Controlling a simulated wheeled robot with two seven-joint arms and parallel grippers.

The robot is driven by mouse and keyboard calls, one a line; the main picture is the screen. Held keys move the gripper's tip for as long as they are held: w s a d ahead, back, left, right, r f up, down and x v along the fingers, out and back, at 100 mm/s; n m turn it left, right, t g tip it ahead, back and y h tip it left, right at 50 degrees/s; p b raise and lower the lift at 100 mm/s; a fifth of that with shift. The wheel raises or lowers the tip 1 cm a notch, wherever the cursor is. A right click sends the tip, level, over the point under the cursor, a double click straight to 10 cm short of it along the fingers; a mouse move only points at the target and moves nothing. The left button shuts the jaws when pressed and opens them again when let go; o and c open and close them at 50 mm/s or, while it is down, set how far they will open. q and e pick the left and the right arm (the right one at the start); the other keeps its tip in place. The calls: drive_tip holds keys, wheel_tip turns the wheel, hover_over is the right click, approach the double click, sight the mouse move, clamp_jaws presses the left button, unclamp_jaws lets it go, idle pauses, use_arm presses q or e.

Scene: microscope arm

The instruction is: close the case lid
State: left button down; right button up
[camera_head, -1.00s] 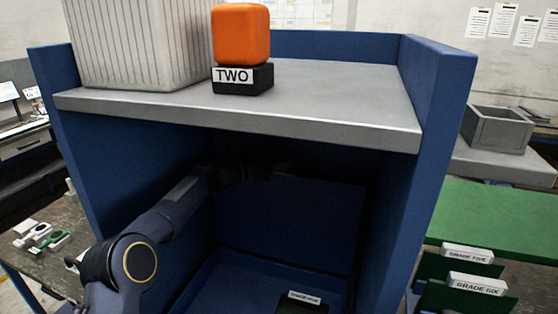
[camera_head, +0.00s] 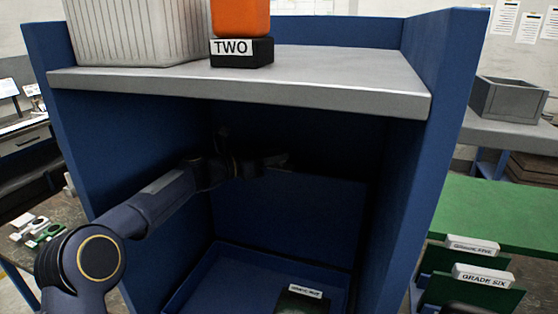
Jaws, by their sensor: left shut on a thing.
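The blue case (camera_head: 228,272) lies open inside the dark cubby under the grey shelf, its front part cut off by the frame. Its blue lid (camera_head: 285,222) stands raised at the back of the case. My left gripper (camera_head: 277,160) is at the upper edge of the lid, shut on the lid as far as the shadow lets me see. The fingertips are dark and hard to make out. My right gripper is not in view.
A dark item with a white label (camera_head: 305,292) is in the case. The blue cubby wall (camera_head: 425,175) and the grey shelf (camera_head: 240,88) enclose my left arm. An orange block (camera_head: 240,17) stands on a black base marked TWO (camera_head: 242,51), beside a ribbed white bin (camera_head: 135,30).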

use_arm(q)
drive_tip(key=s+a+f+m+h+b, duration=0.1)
drive_tip(key=s+a+f+b, duration=0.1)
drive_tip(key=s+b, duration=0.5)
drive_tip(key=s+a+f+m+h+b, duration=0.1)
drive_tip(key=s+a+b, duration=0.3)
drive_tip(key=s+b, duration=0.4)
drive_tip(key=f+b, duration=0.1)
drive_tip(key=b, duration=0.2)
drive_tip(key=shift+a+f, duration=0.2)
drive_tip(key=shift+f, duration=0.2)
drive_tip(key=shift+s, duration=0.1)
drive_tip(key=c, duration=1.5)
unclamp_jaws()
drive_tip(key=o, duration=0.4)
drive_tip(key=shift+d, duration=0.1)
drive_tip(key=shift+c, duration=0.2)
drive_tip(key=b+v, duration=0.1)
drive_tip(key=v, duration=0.7)
